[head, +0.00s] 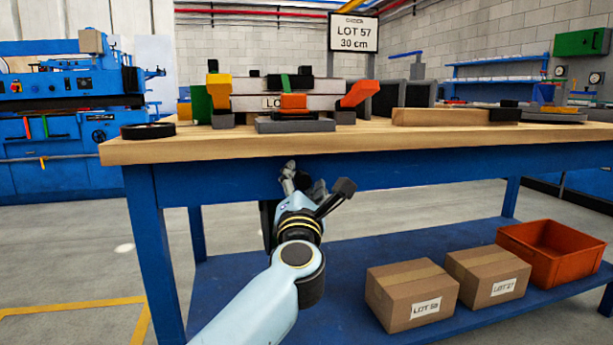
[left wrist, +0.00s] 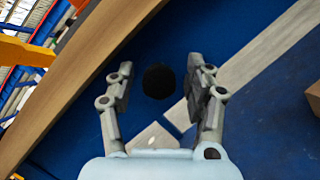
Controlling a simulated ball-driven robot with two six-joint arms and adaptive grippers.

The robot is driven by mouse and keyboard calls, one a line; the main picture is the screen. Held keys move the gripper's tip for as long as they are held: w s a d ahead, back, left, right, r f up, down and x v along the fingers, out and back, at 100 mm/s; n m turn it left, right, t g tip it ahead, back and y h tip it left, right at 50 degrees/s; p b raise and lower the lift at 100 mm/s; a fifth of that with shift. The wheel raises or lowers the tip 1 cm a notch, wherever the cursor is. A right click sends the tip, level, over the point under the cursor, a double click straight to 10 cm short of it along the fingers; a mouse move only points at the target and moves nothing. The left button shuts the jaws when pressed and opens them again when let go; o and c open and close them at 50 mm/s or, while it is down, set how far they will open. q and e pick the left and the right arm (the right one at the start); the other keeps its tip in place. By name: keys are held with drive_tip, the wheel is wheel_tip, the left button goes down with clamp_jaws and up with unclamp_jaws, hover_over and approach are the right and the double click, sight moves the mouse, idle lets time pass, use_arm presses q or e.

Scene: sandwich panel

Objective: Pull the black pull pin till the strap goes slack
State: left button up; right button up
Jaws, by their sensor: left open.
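My left gripper (head: 304,183) is open in front of the workbench's blue front rail, below the tabletop edge. In the left wrist view the two grey fingers (left wrist: 159,68) stand wide apart. A round black thing (left wrist: 158,81) shows between them, against blue. I cannot tell whether it is the pull pin or how far off it is; neither finger appears to touch it. I cannot tell how tight the strap is. My right gripper is not in view.
The wooden tabletop (head: 380,138) overhangs just above my left gripper. A black disc (head: 148,131) lies at its left end, a wooden block (head: 440,117) to the right. Cartons (head: 412,290) and an orange bin (head: 555,268) stand on the lower blue shelf.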

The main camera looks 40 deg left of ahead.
use_arm(q)
drive_tip(key=shift+c, duration=0.2)
clamp_jaws()
idle(0.3)
